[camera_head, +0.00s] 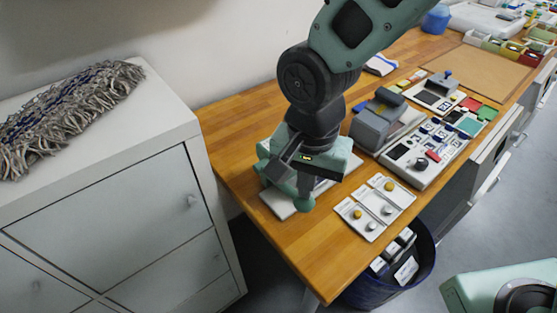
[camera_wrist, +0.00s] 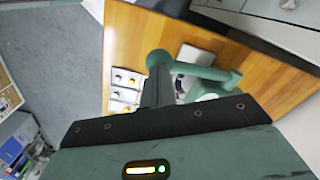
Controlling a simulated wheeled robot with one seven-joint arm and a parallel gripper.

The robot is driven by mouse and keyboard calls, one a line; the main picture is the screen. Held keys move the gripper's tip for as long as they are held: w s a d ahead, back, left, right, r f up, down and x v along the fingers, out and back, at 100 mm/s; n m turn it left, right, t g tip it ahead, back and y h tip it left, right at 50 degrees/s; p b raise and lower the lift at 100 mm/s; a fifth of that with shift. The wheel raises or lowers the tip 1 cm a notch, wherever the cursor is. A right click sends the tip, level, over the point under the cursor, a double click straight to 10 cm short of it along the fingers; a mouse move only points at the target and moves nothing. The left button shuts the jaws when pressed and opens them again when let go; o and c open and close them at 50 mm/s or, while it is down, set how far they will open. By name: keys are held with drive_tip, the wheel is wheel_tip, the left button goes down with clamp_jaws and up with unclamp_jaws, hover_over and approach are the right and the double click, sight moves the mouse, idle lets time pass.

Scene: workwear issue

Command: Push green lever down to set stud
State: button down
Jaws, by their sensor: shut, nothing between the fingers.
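The green lever (camera_head: 303,200) belongs to a small press on a pale base plate (camera_head: 277,205) near the table's left edge. In the wrist view the lever (camera_wrist: 205,72) runs across the picture, with rounded ends. My gripper (camera_head: 280,172) is shut and empty, right over the press. In the wrist view its dark fingers (camera_wrist: 158,88) reach up to the lever's left rounded end and overlap it. I cannot tell whether they touch. My gripper and wrist hide most of the press in the head view, so the stud and any cloth under it are not visible.
White trays with gold and silver studs (camera_head: 375,207) lie right of the press. A grey device (camera_head: 378,120) and a control panel (camera_head: 425,150) stand behind them. A dark bin (camera_head: 420,262) is below the table edge. A white cabinet (camera_head: 110,205) stands at left.

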wheel_tip(320, 180, up, 12)
drive_tip(key=p, duration=0.9)
drive_tip(key=shift+f+p, duration=0.15)
drive_tip(key=shift+p, duration=0.2)
idle(0.5)
drive_tip(key=s+d+f+n+b, duration=0.7)
drive_tip(key=s+f+n+b, duration=0.1)
drive_tip(key=n+b, duration=0.4)
drive_tip(key=shift+s+n+y, duration=0.3)
drive_tip(key=shift+s+n, duration=0.2)
drive_tip(key=shift+s, duration=0.25)
